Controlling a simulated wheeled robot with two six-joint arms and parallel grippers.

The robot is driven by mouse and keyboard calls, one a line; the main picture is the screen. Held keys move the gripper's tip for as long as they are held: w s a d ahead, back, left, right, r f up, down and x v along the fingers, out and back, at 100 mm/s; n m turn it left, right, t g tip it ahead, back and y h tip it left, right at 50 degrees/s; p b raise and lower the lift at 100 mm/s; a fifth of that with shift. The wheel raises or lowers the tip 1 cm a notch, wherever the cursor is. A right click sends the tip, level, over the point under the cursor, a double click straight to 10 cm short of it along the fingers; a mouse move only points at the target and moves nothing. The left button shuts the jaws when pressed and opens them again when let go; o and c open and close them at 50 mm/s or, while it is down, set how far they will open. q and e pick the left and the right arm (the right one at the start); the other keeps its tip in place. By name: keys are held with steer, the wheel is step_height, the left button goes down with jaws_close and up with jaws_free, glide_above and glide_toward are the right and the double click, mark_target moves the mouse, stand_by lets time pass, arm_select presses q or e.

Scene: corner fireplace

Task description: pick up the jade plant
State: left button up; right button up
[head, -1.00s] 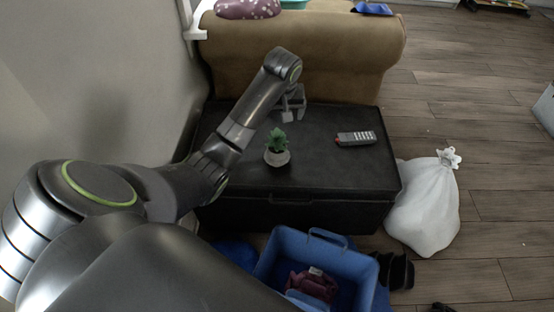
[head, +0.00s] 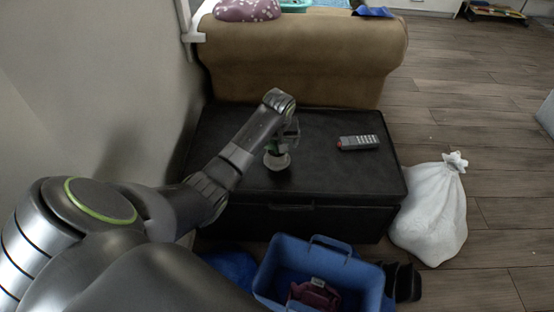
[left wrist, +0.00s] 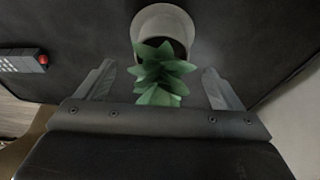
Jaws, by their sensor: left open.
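The jade plant has green leaves (left wrist: 163,72) and a pale round pot (head: 277,161). My left gripper (head: 284,146) is open at the plant, one finger to each side of the leaves, with gaps on both sides. It also shows in the left wrist view (left wrist: 160,88). In the head view the gripper hides most of the leaves. My right gripper is not seen.
A phone-like remote (head: 358,142) lies on the chest to the right of the plant. A blue bin (head: 330,257) stands in front of the chest, and a white bag (head: 430,212) stands to its right. A brown sofa (head: 300,60) is behind.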

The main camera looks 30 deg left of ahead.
arm_select(q)
steer(key=x, duration=0.2)
steer(key=shift+s+f+b, duration=0.15)
steer(key=shift+f+b, duration=0.2)
steer(key=shift+a+f, duration=0.1)
steer(key=shift+f, duration=0.05)
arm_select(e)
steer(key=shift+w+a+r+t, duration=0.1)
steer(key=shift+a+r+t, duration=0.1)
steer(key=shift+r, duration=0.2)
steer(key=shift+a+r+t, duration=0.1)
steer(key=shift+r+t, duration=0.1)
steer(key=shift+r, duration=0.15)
arm_select(q)
steer(key=shift+c, duration=0.5)
steer(key=c, duration=1.4)
